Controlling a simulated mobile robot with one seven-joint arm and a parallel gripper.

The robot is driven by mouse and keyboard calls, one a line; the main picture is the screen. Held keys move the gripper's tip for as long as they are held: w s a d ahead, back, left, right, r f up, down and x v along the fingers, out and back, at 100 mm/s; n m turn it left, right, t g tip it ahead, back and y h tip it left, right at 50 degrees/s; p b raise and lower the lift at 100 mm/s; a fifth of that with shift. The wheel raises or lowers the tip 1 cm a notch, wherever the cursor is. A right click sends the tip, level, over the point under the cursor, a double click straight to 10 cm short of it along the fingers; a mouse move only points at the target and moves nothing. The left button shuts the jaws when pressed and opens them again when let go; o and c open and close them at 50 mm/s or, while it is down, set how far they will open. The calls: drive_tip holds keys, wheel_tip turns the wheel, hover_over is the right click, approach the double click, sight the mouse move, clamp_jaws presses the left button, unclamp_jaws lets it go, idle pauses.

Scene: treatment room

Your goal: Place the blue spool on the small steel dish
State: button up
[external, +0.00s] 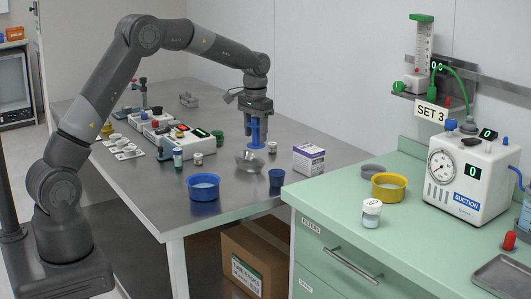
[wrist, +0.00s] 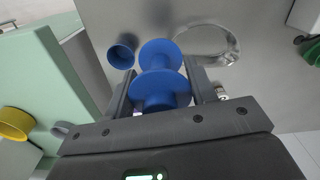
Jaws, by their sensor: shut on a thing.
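The blue spool (external: 256,131) is held upright in my gripper (external: 256,112), above the steel table. In the wrist view the spool (wrist: 160,56) sits between the two fingers of my gripper (wrist: 158,82), which are shut on it. The small steel dish (external: 250,161) stands on the table just below and slightly left of the spool in the external view. In the wrist view the dish (wrist: 232,47) shows to the right of the spool's far flange, partly hidden by it. The spool appears apart from the dish.
A small blue cup (external: 276,178) and a white-purple box (external: 308,160) stand right of the dish. A blue bowl (external: 203,187) is in front. Small jars and a white device (external: 178,136) are on the left. A green counter (external: 400,225) adjoins at right.

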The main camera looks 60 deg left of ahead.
drive_tip(key=shift+w+a+f, duration=0.4)
drive_tip(key=shift+a+f, duration=0.95)
drive_tip(key=shift+f, duration=0.15)
drive_tip(key=shift+w+a+f, duration=0.4)
drive_tip(key=shift+a+f, duration=0.95)
drive_tip(key=shift+f, duration=0.2)
drive_tip(key=shift+w+a+f, duration=0.4)
drive_tip(key=shift+a+f, duration=0.95)
drive_tip(key=shift+f, duration=0.15)
drive_tip(key=shift+f, duration=0.1)
drive_tip(key=shift+f, duration=0.4)
drive_tip(key=o, duration=1)
drive_tip(key=shift+c, duration=0.2)
